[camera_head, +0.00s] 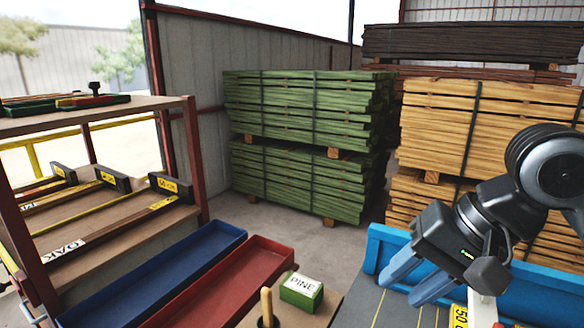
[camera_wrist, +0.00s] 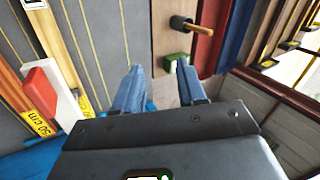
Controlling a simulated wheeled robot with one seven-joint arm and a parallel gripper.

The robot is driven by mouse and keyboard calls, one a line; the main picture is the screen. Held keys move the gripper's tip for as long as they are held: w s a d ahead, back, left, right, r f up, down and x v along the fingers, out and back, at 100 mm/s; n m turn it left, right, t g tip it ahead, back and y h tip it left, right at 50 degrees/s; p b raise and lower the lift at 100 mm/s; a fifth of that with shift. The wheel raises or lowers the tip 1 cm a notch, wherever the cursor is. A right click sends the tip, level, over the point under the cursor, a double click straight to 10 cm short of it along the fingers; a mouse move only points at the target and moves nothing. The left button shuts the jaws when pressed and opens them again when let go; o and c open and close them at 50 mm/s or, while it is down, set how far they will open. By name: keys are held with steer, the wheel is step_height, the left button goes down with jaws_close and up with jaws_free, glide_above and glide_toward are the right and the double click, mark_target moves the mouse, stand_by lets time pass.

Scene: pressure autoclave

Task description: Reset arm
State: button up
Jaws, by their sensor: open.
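My gripper (camera_head: 402,289) is at the right of the head view, over the grey board with yellow lines (camera_head: 372,306). Its two blue fingers point down and to the left, and they are spread apart. In the wrist view the fingers (camera_wrist: 159,68) also stand apart, with nothing between them. They are clear of the green block marked PINE (camera_head: 300,291), which also shows beyond the fingertips in the wrist view (camera_wrist: 176,60). My dark arm comes in from the right edge of the head view.
A blue tray (camera_head: 222,237) and a red tray (camera_head: 272,251) lie left of the PINE block. A wooden-handled tool (camera_head: 267,303) stands beside it. A blue raised edge (camera_head: 387,238) runs behind my gripper. A rack (camera_head: 188,150) stands left; green lumber (camera_head: 300,180) is stacked behind.

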steer(key=w+a+r+m+t+y, duration=0.2)
steer(key=a+r+t+y, duration=0.2)
steer(key=a+t+y, duration=0.55)
steer(key=s+d+f+m+t+h, duration=0.2)
steer(key=s+f+h, duration=0.4)
steer(key=s+f, duration=0.1)
steer(key=s+d+f+m+t+h, duration=0.1)
steer(key=s+d+f+t+h, duration=0.1)
steer(key=s+f+h, duration=0.5)
steer(key=s+d+f+n+g+h, duration=0.1)
steer(key=s+d+n, duration=0.3)
steer(key=s, duration=0.7)
steer(key=s+d+f+n, duration=0.1)
steer(key=s+d+n, duration=0.4)
steer(key=s, duration=0.6)
steer(key=shift+d+f+n+g+h, duration=0.2)
steer(key=shift+f+n+g+h, duration=0.1)
steer(key=shift+f+g+h, duration=0.1)
